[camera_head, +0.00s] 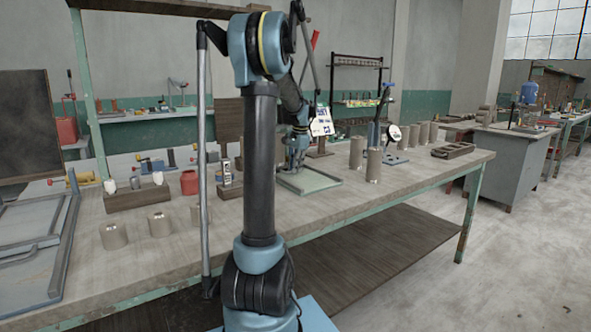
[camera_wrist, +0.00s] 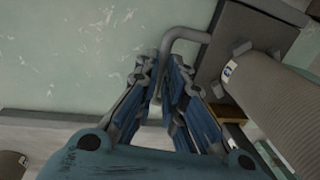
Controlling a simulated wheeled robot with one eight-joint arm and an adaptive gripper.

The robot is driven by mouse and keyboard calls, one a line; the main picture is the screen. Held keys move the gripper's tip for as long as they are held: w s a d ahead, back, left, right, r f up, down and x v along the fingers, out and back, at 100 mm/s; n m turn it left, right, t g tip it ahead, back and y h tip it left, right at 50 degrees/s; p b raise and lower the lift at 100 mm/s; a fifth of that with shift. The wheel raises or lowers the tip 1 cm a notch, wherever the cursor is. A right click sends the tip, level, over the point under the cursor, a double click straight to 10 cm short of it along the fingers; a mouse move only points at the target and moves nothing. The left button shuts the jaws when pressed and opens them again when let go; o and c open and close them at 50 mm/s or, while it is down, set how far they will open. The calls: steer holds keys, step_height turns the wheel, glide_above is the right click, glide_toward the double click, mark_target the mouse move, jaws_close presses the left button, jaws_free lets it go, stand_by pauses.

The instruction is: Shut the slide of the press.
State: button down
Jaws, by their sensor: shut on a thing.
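My gripper (camera_head: 296,163) is low over a pale green tray-like plate (camera_head: 322,181) on the workbench. In the wrist view its blue-padded fingers (camera_wrist: 166,64) close around a bent grey bar handle (camera_wrist: 187,35). The handle joins a dark grey block (camera_wrist: 243,42), which looks like the slide. A ribbed grey cylinder (camera_wrist: 275,100) lies beside the block in that view. A lever with a red grip (camera_head: 315,40) rises behind my arm, seemingly part of the press. My arm hides much of the press, so I cannot tell how far the slide stands open.
Several grey clay cylinders (camera_head: 374,165) stand right of the plate. A stand with a round dial (camera_head: 394,132) and a dark open tray (camera_head: 453,150) are farther right. A red container (camera_head: 189,183), more cylinders (camera_head: 112,236) and a grey frame (camera_head: 35,250) are on the left.

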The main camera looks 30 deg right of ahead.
steer(key=shift+w+r, duration=0.1)
steer(key=shift+w, duration=0.25)
steer(key=c, duration=1.7)
jaws_free()
steer(key=shift+a, duration=0.1)
steer(key=shift+s+r, duration=0.1)
steer(key=shift+r, duration=0.05)
steer(key=r, duration=0.3)
steer(key=s+r, duration=0.1)
steer(key=r, duration=0.7)
steer(key=shift+s+d+r, duration=0.1)
steer(key=shift+s+d, duration=0.1)
steer(key=shift+s, duration=0.2)
